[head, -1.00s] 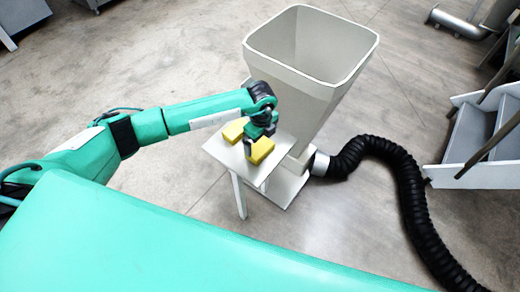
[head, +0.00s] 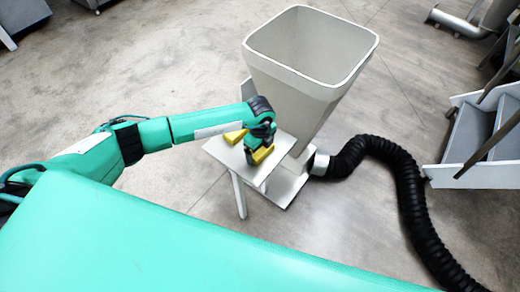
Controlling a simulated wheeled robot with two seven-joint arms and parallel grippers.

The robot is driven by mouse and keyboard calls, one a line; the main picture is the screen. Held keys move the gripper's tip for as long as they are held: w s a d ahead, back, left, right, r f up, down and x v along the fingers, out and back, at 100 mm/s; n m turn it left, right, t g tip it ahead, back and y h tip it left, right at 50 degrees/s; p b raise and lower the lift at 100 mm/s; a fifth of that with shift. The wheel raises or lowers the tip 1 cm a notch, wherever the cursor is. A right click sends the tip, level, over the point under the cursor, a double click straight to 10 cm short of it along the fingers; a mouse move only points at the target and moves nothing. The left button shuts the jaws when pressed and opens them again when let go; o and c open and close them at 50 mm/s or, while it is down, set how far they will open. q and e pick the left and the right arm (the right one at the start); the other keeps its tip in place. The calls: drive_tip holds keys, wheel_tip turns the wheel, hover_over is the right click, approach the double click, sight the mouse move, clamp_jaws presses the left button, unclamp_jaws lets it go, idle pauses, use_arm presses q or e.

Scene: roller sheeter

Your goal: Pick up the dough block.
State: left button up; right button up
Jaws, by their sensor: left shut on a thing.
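Yellow dough shows on a small pale table (head: 222,151) in the head view, with one patch, the dough block (head: 263,154), on the right of my gripper and another yellow patch (head: 235,136) on its left. My wrist covers the space between them, so I cannot tell whether they are one piece or two. My left gripper (head: 254,156) points down over the table and is shut on the dough block, low at the tabletop. I cannot see a clear gap under the block. My right gripper is out of view.
A tall pale hopper (head: 300,85) stands right behind the table. A black corrugated hose (head: 400,185) runs from its base across the floor to the right. A grey stepped unit (head: 470,140) is at far right. Open floor (head: 130,65) lies left.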

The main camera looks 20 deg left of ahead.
use_arm(q)
wheel_tip(320, 180, up, 13)
wheel_tip(320, 180, up, 7)
drive_tip(key=b, duration=0.1)
hover_over(260, 153)
drive_tip(key=shift+s, duration=0.1)
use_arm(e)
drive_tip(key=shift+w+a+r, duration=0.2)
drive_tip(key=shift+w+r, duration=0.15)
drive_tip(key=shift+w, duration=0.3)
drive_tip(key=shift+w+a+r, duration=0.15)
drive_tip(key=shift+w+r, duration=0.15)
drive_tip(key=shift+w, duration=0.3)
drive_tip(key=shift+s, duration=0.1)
